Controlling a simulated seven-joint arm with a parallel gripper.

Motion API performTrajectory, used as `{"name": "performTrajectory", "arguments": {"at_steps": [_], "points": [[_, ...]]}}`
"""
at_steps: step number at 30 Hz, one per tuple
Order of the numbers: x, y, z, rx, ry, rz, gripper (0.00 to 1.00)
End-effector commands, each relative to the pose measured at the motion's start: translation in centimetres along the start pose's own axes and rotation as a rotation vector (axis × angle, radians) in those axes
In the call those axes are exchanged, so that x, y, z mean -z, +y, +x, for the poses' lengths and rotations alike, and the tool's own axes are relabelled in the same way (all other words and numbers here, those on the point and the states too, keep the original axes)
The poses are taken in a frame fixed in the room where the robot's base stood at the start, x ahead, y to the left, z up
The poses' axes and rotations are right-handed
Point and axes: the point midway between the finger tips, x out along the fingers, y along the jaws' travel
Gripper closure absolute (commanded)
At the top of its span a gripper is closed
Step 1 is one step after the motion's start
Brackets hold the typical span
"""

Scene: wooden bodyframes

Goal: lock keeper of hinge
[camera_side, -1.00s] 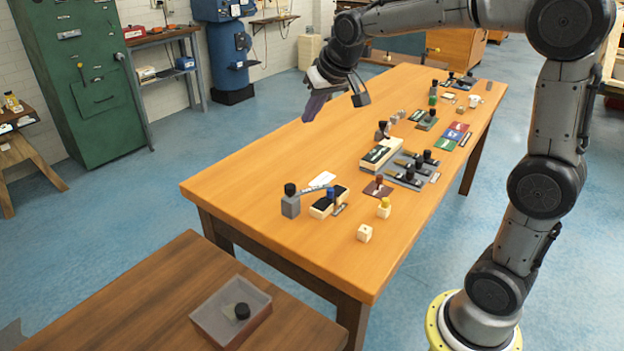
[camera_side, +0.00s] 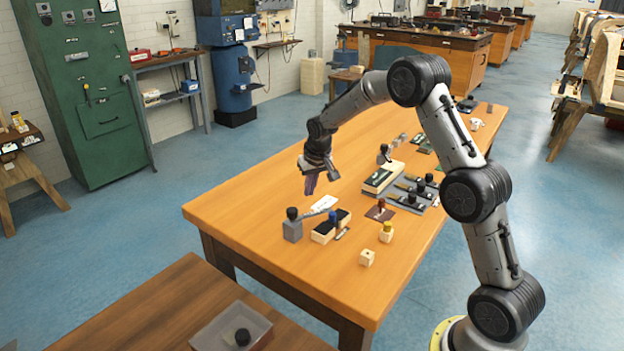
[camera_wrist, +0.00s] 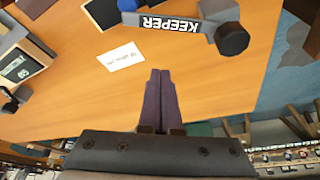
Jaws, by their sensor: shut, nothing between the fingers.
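The keeper (camera_side: 292,231) is a grey block with a black knob and a grey bar reaching right, near the table's front left. In the wrist view the bar with its "KEEPER" label (camera_wrist: 168,24) lies at the top, its black knob at the right end. The bar's other end reaches the box with the blue knob (camera_side: 322,233); whether it touches I cannot tell. My gripper (camera_side: 310,188) hangs above the table, behind the keeper and apart from it. Its purple fingers (camera_wrist: 160,77) are together and empty in the wrist view.
A white card (camera_side: 324,202) lies behind the box. A cream box (camera_side: 378,181), a grey tray with black-knobbed pieces (camera_side: 408,203), a red-knobbed stamp (camera_side: 380,211) and wooden blocks (camera_side: 367,258) stand to the right. The table's left side (camera_side: 235,205) is clear.

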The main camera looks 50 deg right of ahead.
Motion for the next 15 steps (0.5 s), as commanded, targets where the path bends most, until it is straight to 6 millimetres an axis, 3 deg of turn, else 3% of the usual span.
{"name": "performTrajectory", "arguments": {"at_steps": [5,15], "points": [[-0.1,0.0,3.3,0.0,-0.002,0.0,1.0],[-3.2,0.0,2.0,0.0,0.001,-0.001,1.0]]}}
